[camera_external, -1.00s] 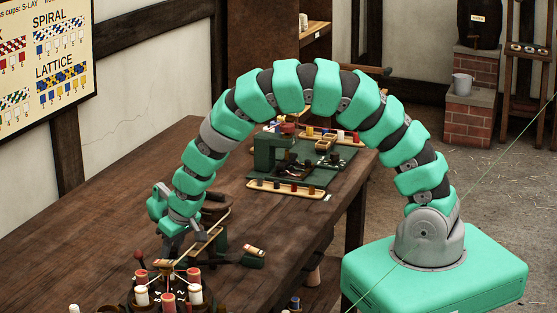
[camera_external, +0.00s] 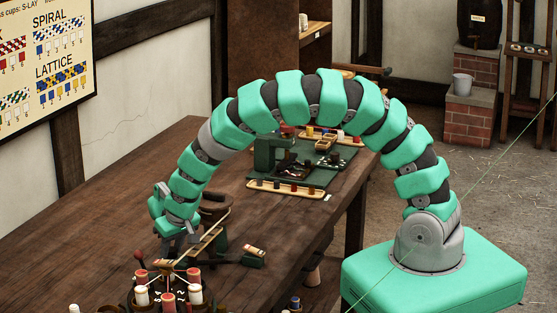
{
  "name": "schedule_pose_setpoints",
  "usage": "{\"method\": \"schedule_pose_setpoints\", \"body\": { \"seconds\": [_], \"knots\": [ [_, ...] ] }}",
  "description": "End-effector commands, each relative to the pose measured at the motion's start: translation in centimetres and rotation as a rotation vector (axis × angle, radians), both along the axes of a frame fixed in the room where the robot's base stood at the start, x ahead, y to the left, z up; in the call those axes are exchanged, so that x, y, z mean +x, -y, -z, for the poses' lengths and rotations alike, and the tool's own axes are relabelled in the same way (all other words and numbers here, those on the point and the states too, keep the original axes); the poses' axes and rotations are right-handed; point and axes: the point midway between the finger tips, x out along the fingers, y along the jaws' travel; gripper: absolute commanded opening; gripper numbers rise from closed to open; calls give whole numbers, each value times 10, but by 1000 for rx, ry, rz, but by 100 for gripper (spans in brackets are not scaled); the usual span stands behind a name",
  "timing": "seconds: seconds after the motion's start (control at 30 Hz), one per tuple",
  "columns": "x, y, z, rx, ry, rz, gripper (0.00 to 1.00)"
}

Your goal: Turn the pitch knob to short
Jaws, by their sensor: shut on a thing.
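My gripper (camera_external: 179,246) points down behind the round braiding stand, at the left front of the bench. It is shut on a small part there, which fits the pitch knob; the fingers and wrist hide it. I cannot read the knob's setting or any mark for short. The braiding stand (camera_external: 153,304) carries several red and white bobbins around its dark top, with pale threads rising to the middle. A pale slanted bar (camera_external: 209,238) runs just right of the fingers; I cannot tell if they touch.
A red-tipped lever (camera_external: 138,256) stands left of the gripper. A dark green device with a pale block (camera_external: 254,249) lies to the right. A green machine (camera_external: 268,152) and a bobbin tray (camera_external: 286,189) stand farther back. The bench's middle (camera_external: 130,185) is clear.

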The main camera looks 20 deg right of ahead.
Motion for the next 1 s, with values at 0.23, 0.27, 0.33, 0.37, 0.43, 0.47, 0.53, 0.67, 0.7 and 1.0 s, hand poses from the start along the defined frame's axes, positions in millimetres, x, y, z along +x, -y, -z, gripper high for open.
{"method": "schedule_pose_setpoints", "body": {
  "seconds": [0.23,0.27,0.33,0.37,0.43,0.47,0.53,0.67,0.7,1.0],
  "knots": [
    [1,0,-1,2,2,0,52],
    [1,0,-1,2,1,0,52],
    [1,0,-1,2,1,0,52],
    [0,0,-1,2,1,0,52],
    [0,0,-2,0,2,-1,52],
    [-1,0,-4,0,2,-1,52],
    [-2,1,-8,0,2,-1,52],
    [-7,2,-23,4,4,-1,52],
    [-10,3,-29,5,4,-1,52],
    [-26,10,-71,4,4,-2,52]
  ]
}}
